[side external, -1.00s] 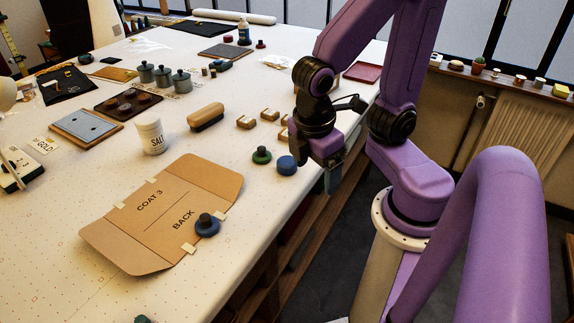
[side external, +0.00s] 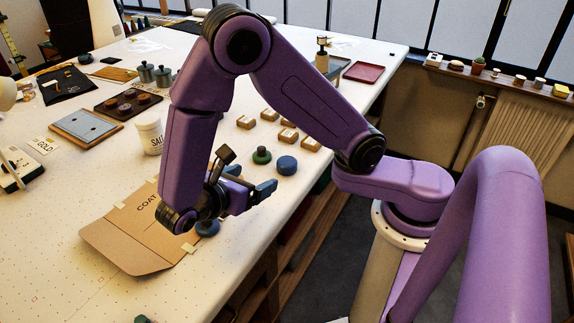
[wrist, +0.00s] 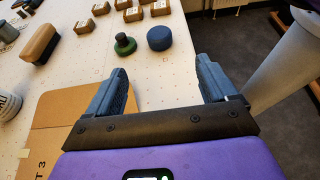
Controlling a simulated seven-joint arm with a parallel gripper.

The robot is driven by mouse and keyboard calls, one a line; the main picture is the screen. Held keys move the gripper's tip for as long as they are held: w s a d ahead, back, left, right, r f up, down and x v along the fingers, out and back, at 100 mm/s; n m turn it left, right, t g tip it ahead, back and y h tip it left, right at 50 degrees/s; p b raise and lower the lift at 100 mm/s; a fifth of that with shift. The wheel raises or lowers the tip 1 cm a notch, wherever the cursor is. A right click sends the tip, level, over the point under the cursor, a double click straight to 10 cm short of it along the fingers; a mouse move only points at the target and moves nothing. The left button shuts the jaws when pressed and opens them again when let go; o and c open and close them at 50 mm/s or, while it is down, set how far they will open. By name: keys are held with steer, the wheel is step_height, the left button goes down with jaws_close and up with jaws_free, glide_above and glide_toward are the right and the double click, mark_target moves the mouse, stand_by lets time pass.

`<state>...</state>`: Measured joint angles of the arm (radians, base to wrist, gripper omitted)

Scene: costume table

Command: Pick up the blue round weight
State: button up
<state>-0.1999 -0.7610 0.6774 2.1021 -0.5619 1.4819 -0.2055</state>
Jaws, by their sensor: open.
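A plain blue round weight (side external: 287,165) sits on the table near its right edge, and shows ahead of my fingers in the wrist view (wrist: 160,38). A green knobbed weight (side external: 262,155) stands close to its left, also in the wrist view (wrist: 124,44). A second blue round weight (side external: 207,229), with a dark knob in the earlier side view, lies on the cardboard pattern, mostly hidden by my arm. My gripper (side external: 252,178) is open and empty, its fingers (wrist: 160,68) pointing toward the plain blue weight, which lies beyond and between the tips, apart from them.
Small tan blocks (side external: 270,115) stand behind the weights. The cardboard pattern (side external: 130,245) lies under my arm. A white salt jar (side external: 150,136) and a brown brush (wrist: 40,44) stand to the left. The table's right edge is close; the white surface before the blue weight is clear.

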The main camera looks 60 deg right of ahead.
glide_toward(287, 161)
steer(key=x, duration=0.5)
steer(key=shift+s+a, duration=0.1)
steer(key=shift+x, duration=2.8)
steer(key=shift+a+f, duration=0.1)
steer(key=c, duration=1.2)
steer(key=shift+c, duration=0.6)
steer(key=shift+r, duration=0.2)
